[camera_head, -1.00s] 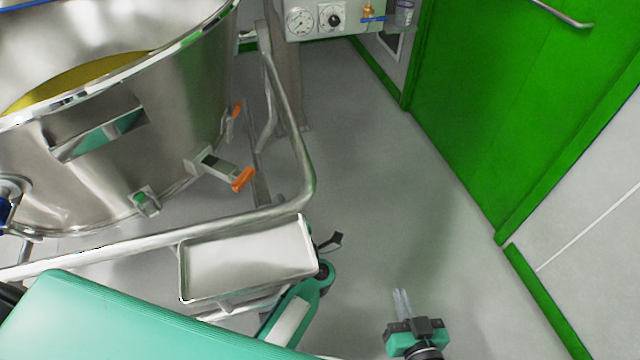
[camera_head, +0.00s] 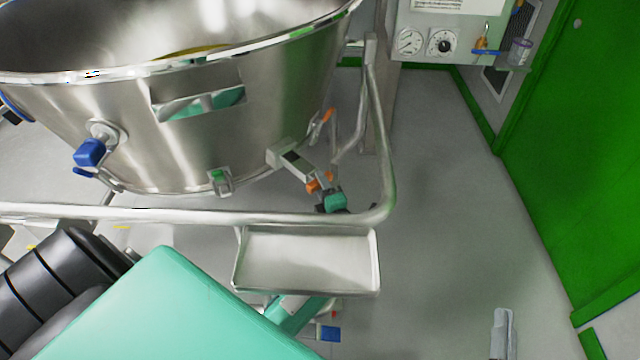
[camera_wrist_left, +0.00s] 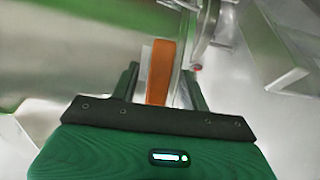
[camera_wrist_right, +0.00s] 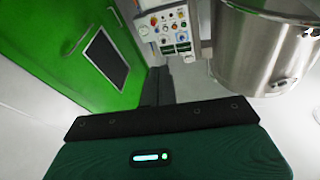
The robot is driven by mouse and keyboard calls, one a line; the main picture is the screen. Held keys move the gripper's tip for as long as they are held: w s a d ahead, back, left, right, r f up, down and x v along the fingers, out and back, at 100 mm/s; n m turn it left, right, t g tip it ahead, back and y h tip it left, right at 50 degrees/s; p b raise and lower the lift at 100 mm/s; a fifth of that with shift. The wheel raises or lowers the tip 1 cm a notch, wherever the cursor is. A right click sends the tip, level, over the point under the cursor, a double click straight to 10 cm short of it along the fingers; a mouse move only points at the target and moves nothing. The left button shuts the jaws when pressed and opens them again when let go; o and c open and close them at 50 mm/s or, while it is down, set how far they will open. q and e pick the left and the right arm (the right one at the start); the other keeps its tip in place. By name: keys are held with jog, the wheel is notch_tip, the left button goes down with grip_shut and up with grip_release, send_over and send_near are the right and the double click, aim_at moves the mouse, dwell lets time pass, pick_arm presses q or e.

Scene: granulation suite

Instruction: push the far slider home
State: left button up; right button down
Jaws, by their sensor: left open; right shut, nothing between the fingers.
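The steel vessel (camera_head: 220,130) carries two slider fittings with orange handles on its lower right side. The farther orange handle (camera_head: 325,117) is higher in the head view, with no gripper at it. The nearer slider (camera_head: 292,158) is a grey block with its orange handle (camera_head: 314,184) partly covered by my left gripper (camera_head: 328,194). In the left wrist view an orange handle (camera_wrist_left: 160,72) stands between the open fingers of my left gripper (camera_wrist_left: 160,90); contact cannot be told. My right gripper (camera_head: 503,318) is shut and empty over the floor; it also shows in the right wrist view (camera_wrist_right: 159,84).
A steel rail (camera_head: 388,170) curves around the vessel, and a shallow steel tray (camera_head: 306,284) sits just in front of it, above my left arm. A gauge panel (camera_head: 450,42) stands behind. A green door (camera_head: 575,130) is at right; the floor between is clear.

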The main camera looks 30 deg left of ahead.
pick_arm(q)
jog(key=shift+x, duration=0.95)
pick_arm(e)
jog(key=shift+w+d+r+t, duration=0.1)
jog(key=shift+d+r+t, duration=0.1)
jog(key=shift+r+t, duration=0.4)
pick_arm(q)
jog(key=shift+c, duration=0.3)
pick_arm(e)
jog(key=shift+r, duration=0.1)
pick_arm(q)
grip_shut()
